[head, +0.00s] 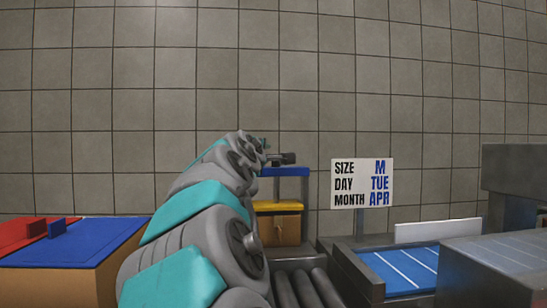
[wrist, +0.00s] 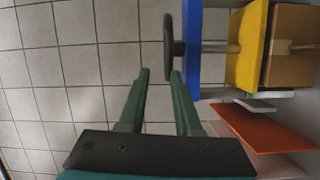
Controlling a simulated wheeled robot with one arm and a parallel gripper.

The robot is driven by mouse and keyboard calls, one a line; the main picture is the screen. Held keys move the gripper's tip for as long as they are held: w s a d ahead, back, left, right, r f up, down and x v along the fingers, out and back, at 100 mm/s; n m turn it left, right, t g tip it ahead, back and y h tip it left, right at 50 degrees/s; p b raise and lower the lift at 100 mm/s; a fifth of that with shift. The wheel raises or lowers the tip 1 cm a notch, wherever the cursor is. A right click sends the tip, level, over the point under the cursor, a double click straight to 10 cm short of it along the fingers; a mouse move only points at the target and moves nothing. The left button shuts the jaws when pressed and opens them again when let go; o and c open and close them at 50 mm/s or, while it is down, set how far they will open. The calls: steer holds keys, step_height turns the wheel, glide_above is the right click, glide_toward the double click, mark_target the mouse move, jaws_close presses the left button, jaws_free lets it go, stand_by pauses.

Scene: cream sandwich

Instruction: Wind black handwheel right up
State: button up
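The black handwheel (wrist: 168,40) shows nearly edge-on in the wrist view, on a short hub beside a blue beam (wrist: 191,50). In the head view the dark handwheel (head: 288,158) lies just above the blue beam (head: 285,171). A rod runs from the beam to a yellow plate (wrist: 247,45), which sits against a brown box (wrist: 291,45). My gripper (wrist: 160,74) is open, its two green fingers apart. The wheel's near rim lies between the fingertips, close to the right finger; I cannot tell if they touch. In the head view my arm mostly hides the gripper.
A sign (head: 362,183) stands right of the press frame. Rollers (head: 302,288) and a blue striped tray (head: 402,268) lie in front and right. Blue (head: 75,243) and red (head: 20,234) lids are at left. An orange panel (wrist: 262,131) shows in the wrist view.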

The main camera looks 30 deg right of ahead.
steer(key=shift+g+h, duration=0.6)
steer(key=shift+g, duration=0.1)
steer(key=x, duration=0.4)
steer(key=s+d+f+p+x, duration=0.1)
steer(key=x, duration=0.8)
steer(key=shift+s+d+f+p, duration=0.15)
steer(key=shift+s+d+p, duration=0.1)
steer(key=shift+s+p, duration=0.15)
jaws_close()
